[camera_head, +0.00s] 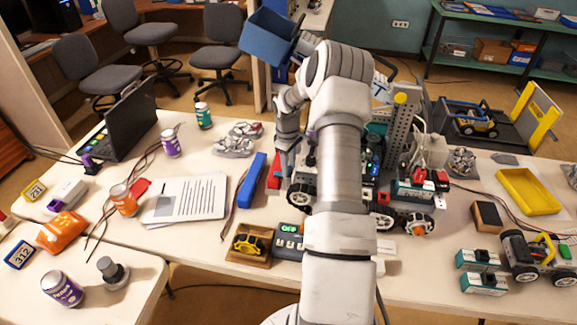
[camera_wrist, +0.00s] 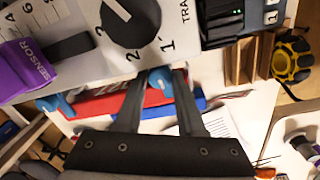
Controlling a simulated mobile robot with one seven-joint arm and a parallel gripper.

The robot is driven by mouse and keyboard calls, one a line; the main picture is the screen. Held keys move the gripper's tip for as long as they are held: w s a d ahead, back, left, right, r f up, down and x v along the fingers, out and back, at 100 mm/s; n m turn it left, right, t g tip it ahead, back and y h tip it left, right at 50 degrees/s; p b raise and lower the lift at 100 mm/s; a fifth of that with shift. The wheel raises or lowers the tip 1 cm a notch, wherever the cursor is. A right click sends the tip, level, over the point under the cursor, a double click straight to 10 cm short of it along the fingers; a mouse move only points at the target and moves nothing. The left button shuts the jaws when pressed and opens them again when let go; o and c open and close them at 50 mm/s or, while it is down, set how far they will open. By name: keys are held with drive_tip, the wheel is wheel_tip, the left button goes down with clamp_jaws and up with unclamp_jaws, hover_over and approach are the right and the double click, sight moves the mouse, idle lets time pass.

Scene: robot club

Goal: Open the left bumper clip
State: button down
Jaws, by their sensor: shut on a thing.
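The wheeled robot (camera_head: 303,195) stands on the table, partly hidden behind my arm. Its grey top plate (camera_wrist: 84,55) fills the upper part of the wrist view. A red bumper (camera_wrist: 105,103) runs along its edge; it also shows in the head view (camera_head: 273,171). One blue clip (camera_wrist: 160,80) sits at the bumper between my fingertips. A second blue clip (camera_wrist: 57,104) is farther left in the wrist view. My gripper (camera_wrist: 158,88) is shut on the nearer blue clip, its fingers on either side. In the head view the clips are too small to make out.
The plate carries a black dial (camera_wrist: 130,22) and a purple sensor (camera_wrist: 28,65) close to my fingers. A long blue bar (camera_head: 251,181) and a paper sheet (camera_head: 186,199) lie left of the robot.

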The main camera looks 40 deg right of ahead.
drive_tip(key=n, duration=1)
drive_tip(key=shift+n, duration=0.3)
idle(0.4)
drive_tip(key=c, duration=0.5)
unclamp_jaws()
drive_tip(key=shift+s, duration=0.1)
